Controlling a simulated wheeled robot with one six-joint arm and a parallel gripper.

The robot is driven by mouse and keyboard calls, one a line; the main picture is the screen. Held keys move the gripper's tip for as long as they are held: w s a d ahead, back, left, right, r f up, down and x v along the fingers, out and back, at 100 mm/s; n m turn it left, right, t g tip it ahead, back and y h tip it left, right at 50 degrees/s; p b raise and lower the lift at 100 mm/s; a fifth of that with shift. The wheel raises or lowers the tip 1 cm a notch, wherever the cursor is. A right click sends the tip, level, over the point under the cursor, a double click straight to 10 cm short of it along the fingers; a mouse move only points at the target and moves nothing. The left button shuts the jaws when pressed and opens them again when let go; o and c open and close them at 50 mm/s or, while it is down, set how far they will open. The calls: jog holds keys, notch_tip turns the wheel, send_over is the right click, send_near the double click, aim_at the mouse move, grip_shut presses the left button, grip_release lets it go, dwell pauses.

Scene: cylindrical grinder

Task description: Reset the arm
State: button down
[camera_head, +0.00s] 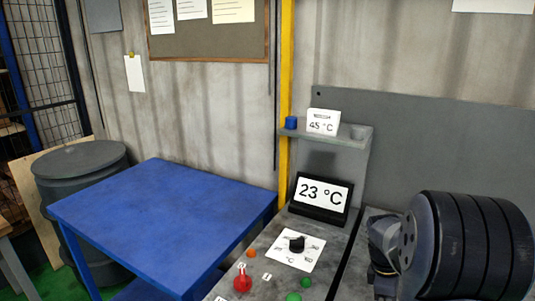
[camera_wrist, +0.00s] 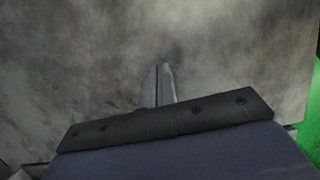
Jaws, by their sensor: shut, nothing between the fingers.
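My gripper (camera_wrist: 162,84) shows in the wrist view. Its two thin grey fingers are together, with nothing between them. They point at a mottled grey surface (camera_wrist: 80,45) that fills most of that view, and a gap to it cannot be judged. I cannot make out my gripper in the head view.
A blue table (camera_head: 155,215) stands left of a control panel with a red button (camera_head: 242,282), a black knob (camera_head: 297,244) and a "23 °C" display (camera_head: 322,193). A shelf (camera_head: 345,138) holds a "45 °C" card (camera_head: 323,121) and a small blue object (camera_head: 291,122). A dark barrel (camera_head: 80,185) stands left.

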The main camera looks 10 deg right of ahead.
jog(key=w+a, duration=0.3)
jog(key=a, duration=0.2)
jog(key=w+a+b, duration=0.1)
jog(key=w+a, duration=0.2)
jog(key=a, duration=0.2)
jog(key=w+a, duration=0.4)
jog(key=a, duration=0.1)
jog(key=shift+w+a, duration=0.1)
